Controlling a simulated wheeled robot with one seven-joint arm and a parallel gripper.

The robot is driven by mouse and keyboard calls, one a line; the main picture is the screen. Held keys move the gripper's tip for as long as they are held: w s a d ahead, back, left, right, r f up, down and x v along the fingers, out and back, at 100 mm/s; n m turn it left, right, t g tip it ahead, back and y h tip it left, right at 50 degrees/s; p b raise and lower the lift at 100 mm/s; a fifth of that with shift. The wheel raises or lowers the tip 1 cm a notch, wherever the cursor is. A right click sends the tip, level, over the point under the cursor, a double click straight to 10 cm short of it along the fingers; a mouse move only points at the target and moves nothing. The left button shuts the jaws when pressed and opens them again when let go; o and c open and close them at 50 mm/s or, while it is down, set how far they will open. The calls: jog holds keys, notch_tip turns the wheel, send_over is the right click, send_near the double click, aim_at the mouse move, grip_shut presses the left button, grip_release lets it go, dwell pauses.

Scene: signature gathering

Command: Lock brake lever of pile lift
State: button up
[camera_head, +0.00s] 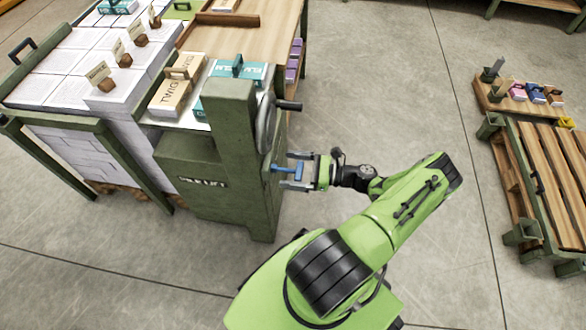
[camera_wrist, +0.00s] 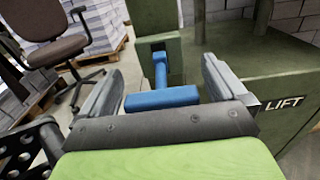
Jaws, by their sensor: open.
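The blue brake lever (camera_head: 297,172) sticks out from the right side of the green pile lift (camera_head: 232,200). In the wrist view the lever (camera_wrist: 161,98) is T-shaped, with a stem running to the green post and a crossbar nearer me. My gripper (camera_head: 297,171) points left at the lift, with its fingers around the lever. In the wrist view my gripper (camera_wrist: 158,85) is open, one grey finger on each side of the blue crossbar, with a gap visible beside the stem. Whether a finger touches the crossbar ends I cannot tell.
A dark crank handle (camera_head: 288,105) on a wheel juts out above the lever. A wooden pallet rack (camera_head: 545,170) stands at the right. An office chair (camera_wrist: 55,40) shows in the wrist view. The floor between is clear.

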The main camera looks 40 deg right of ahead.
jog(key=c, duration=1.4)
jog(key=r+g+p, duration=0.1)
jog(key=p, duration=0.2)
jog(key=shift+a+r+h+p, duration=0.1)
jog(key=shift+r+h+p, duration=0.2)
jog(key=r+g+h+p, duration=0.1)
jog(key=p, duration=0.2)
jog(key=shift+w, duration=0.1)
jog(key=p, duration=0.1)
jog(key=g+h+p, duration=0.1)
jog(key=shift+w+a+r+p, duration=0.2)
jog(key=shift+r+p, duration=0.05)
jog(key=shift+p, duration=0.1)
jog(key=shift+w+r, duration=0.2)
jog(key=shift+a, duration=0.1)
jog(key=o, duration=1.4)
